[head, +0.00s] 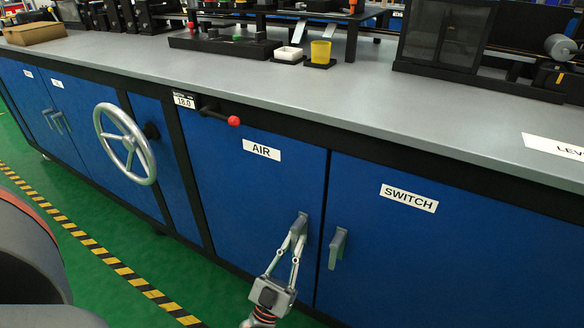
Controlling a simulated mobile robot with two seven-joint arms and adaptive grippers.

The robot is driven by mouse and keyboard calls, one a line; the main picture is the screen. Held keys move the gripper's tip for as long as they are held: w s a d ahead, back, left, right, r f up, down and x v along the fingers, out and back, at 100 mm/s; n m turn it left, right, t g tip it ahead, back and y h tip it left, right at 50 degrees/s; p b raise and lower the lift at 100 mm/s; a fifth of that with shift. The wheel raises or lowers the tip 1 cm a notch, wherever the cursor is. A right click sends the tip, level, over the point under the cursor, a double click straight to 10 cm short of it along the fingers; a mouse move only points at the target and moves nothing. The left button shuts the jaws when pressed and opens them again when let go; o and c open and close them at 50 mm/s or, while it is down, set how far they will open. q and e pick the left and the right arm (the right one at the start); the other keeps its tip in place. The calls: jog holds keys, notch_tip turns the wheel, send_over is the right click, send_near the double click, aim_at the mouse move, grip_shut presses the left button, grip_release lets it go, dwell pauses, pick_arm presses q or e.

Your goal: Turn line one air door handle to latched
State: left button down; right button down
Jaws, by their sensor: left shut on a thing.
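The blue door labelled AIR (250,200) is closed, in the middle of the head view. Its grey handle (302,222) sits near the door's right edge and looks upright. My left gripper (298,232) reaches up from below and is shut on this handle, its fingers covering part of it. Whether the handle is latched cannot be told. My right gripper does not show.
The SWITCH door (430,250) with its own grey handle (337,248) is close on the right. A red-knobbed lever (233,121) and a handwheel (125,144) stick out on the left. A grey worktop (400,105) overhangs above.

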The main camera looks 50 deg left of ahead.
pick_arm(q)
jog(key=shift+d+n+y, duration=0.2)
jog(key=shift+n+y, duration=0.4)
jog(key=shift+n, duration=0.2)
jog(key=c, duration=2.1)
grip_release()
jog(key=v, duration=1.2)
jog(key=shift+d+r, duration=0.1)
jog(key=shift+r, duration=0.05)
